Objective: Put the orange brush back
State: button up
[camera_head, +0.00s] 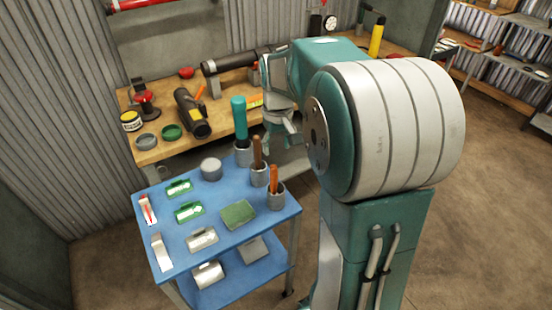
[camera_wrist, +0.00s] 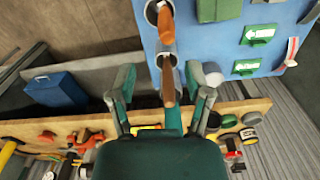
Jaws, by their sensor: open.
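The orange-handled brush (camera_head: 274,178) stands upright in the front grey cup (camera_head: 276,197) on the blue cart; its lower end is hidden. It also shows in the wrist view (camera_wrist: 166,27). A brown-handled brush (camera_head: 257,150) and a teal handle (camera_head: 239,118) stand in the two cups behind it. My gripper (camera_head: 281,131) is open and empty, to the right of the cups near the workbench edge. In the wrist view its fingers (camera_wrist: 161,72) are spread, with the brown handle (camera_wrist: 168,82) appearing between them; depth is hard to judge.
The blue cart top (camera_head: 220,222) bears green-labelled items, a green pad (camera_head: 238,214) and a grey round lid (camera_head: 211,168). Behind it, the wooden workbench (camera_head: 155,152) holds a black cylinder (camera_head: 192,112), jars and tools. Bare floor lies to the right.

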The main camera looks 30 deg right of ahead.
jog(key=shift+s+a+r, duration=0.15)
jog(key=shift+r, duration=0.5)
jog(key=s+a+r+t, duration=0.2)
jog(key=s+a, duration=0.4)
jog(key=s, duration=0.3)
jog(key=s+a+r+t, duration=0.2)
jog(key=s+a, duration=0.4)
jog(key=s, duration=0.3)
jog(key=shift+s+a+r+n+t, duration=0.3)
jog(key=shift+r+t, duration=0.1)
jog(key=shift+t, duration=0.4)
